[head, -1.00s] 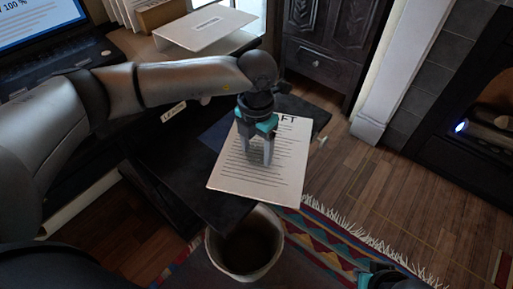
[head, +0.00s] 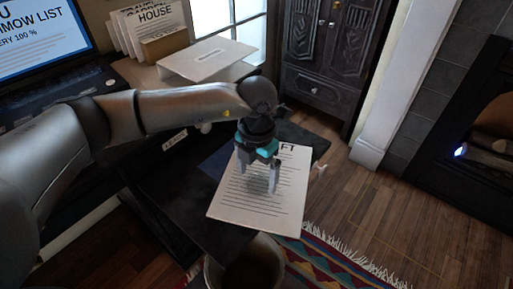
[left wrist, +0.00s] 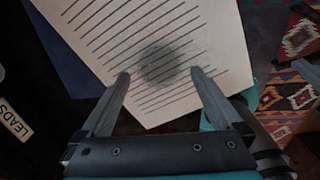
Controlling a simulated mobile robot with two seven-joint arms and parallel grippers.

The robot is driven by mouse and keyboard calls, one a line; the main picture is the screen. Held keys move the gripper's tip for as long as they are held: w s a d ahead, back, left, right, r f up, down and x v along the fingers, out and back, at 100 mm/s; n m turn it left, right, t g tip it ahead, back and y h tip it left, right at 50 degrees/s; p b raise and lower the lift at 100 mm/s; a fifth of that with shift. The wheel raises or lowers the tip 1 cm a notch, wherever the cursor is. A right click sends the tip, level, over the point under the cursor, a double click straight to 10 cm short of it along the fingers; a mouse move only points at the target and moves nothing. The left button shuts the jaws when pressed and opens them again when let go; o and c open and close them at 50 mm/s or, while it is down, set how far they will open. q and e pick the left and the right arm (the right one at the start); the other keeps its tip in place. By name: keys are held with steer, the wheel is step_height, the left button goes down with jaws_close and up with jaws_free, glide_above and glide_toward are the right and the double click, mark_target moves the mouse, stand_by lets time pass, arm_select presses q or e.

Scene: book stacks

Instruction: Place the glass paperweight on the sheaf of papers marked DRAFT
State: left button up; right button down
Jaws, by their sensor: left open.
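The white sheaf of papers (head: 235,206) lies on a dark drawer-like surface; the letters "FT" show at its top edge, the rest hidden behind my left gripper (head: 257,183). My left gripper points down over the sheaf with its fingers spread open. In the left wrist view, a round, grey, see-through patch that looks like the glass paperweight (left wrist: 160,62) lies on the printed lines of the sheaf (left wrist: 215,40), between and just beyond the fingertips (left wrist: 160,74). In the head view it is only a faint grey smudge.
A blue sheet (head: 215,163) lies partly under the sheaf's left side, near a "LEADS" label (left wrist: 14,118). A bin (head: 213,270) stands below the front edge.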

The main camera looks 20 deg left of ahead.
mark_target(256, 177)
arm_select(q)
step_height(256, 177, up, 11)
steer(key=p, duration=0.3)
steer(key=shift+f, duration=0.15)
arm_select(e)
step_height(256, 177, down, 7)
steer(key=s+g, duration=0.1)
steer(key=s, duration=0.1)
steer(key=shift+s+d+f, duration=0.15)
steer(key=shift+s+f, duration=0.05)
arm_select(q)
steer(key=shift+s, duration=0.1)
arm_select(e)
steer(key=shift+s, duration=0.1)
